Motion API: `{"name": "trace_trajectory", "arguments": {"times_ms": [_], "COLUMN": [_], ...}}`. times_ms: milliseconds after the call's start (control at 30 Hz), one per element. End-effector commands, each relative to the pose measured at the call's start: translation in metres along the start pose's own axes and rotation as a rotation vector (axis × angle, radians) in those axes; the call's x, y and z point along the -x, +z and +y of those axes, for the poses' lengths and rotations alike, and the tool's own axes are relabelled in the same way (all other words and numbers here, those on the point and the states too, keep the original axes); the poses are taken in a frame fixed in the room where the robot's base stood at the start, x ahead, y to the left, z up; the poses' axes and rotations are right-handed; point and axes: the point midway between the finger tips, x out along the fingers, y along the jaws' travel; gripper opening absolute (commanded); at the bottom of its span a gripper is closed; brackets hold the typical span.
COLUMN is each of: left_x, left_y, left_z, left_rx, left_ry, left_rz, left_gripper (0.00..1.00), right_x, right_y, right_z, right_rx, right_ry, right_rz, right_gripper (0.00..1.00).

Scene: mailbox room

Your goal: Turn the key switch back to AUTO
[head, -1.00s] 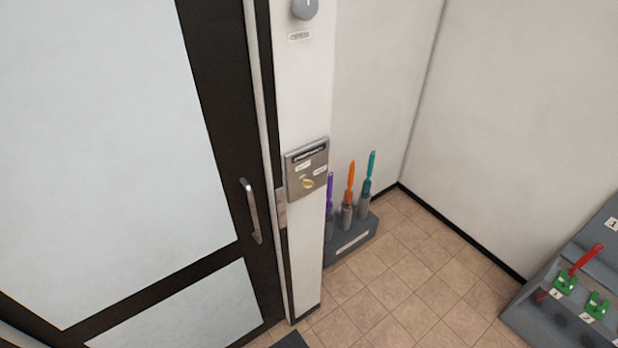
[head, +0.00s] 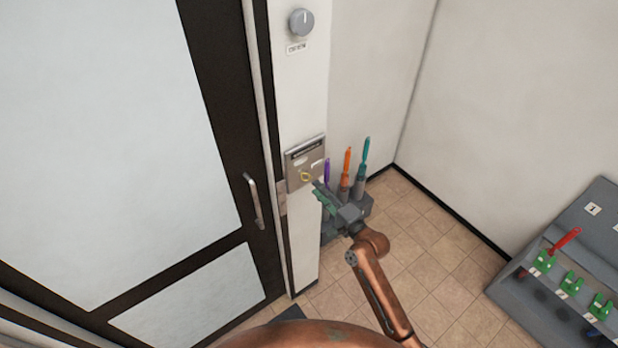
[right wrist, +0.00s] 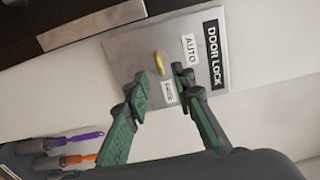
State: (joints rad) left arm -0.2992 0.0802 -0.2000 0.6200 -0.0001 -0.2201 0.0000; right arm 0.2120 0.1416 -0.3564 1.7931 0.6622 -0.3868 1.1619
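The key switch is a grey metal plate (head: 308,160) on the white post right of the door, and it shows close up in the right wrist view (right wrist: 125,48). Its labels read DOOR LOCK and AUTO, with a second small label too blurred to read. A yellow key knob (right wrist: 159,63) sits in the plate; it also shows in the head view (head: 305,176). My right gripper (right wrist: 162,82) is open, its two green fingers in front of the plate, one on each side of the knob's line. I cannot tell whether they touch it. My left gripper is out of view.
A round grey dial (head: 302,22) is above the plate. A dark-framed door with a handle (head: 255,200) is to the left. Purple, orange (head: 347,165) and teal tools stand in a grey holder behind my right gripper. A grey rack (head: 560,265) with green clips is at the right.

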Motion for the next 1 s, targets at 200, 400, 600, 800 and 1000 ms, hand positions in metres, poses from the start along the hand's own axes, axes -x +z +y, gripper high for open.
{"name": "trace_trajectory", "arguments": {"times_ms": [200, 400, 600, 800, 1000], "left_x": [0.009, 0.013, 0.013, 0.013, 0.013], "left_y": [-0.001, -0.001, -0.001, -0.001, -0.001], "left_z": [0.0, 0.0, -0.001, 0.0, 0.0], "left_rx": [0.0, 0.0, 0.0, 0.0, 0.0], "left_ry": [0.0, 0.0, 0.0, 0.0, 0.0], "left_rz": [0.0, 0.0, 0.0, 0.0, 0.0], "left_gripper": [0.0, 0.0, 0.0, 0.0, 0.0], "right_x": [-0.036, -0.058, -0.063, -0.063, -0.062], "right_y": [0.0, -0.001, -0.001, -0.001, -0.001], "right_z": [-0.002, 0.0, 0.001, 0.001, 0.001], "right_rx": [0.002, 0.002, 0.003, 0.003, 0.003], "right_ry": [0.001, 0.001, 0.002, 0.002, 0.002], "right_rz": [-0.001, 0.001, 0.001, 0.001, 0.002], "right_gripper": [0.23, 0.23, 0.23, 0.2, 0.07]}}
